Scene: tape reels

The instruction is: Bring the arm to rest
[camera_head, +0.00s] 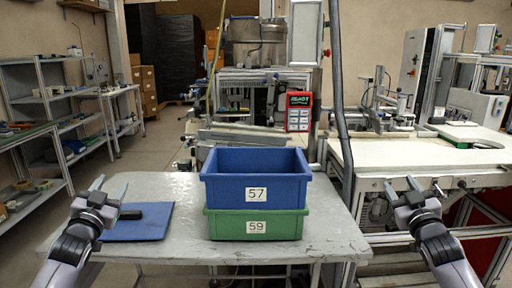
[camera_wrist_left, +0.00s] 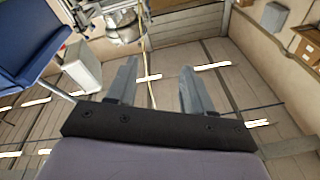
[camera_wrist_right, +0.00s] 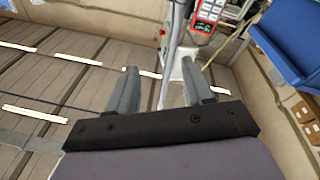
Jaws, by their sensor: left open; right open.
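My left gripper (camera_head: 109,188) is raised at the left side of the grey table. Its fingers are apart with nothing between them, and it shows in the left wrist view (camera_wrist_left: 158,88). My right gripper (camera_head: 412,188) is raised at the right, in front of the white workbench. Its fingers are apart and empty, as the right wrist view (camera_wrist_right: 160,90) also shows. Both grippers are clear of the bins.
On the grey table (camera_head: 335,230), a blue bin marked 57 (camera_head: 255,192) is stacked on a green bin marked 59 (camera_head: 256,225). Shelves (camera_head: 35,130) stand far left; a white workbench (camera_head: 430,155) is at right.

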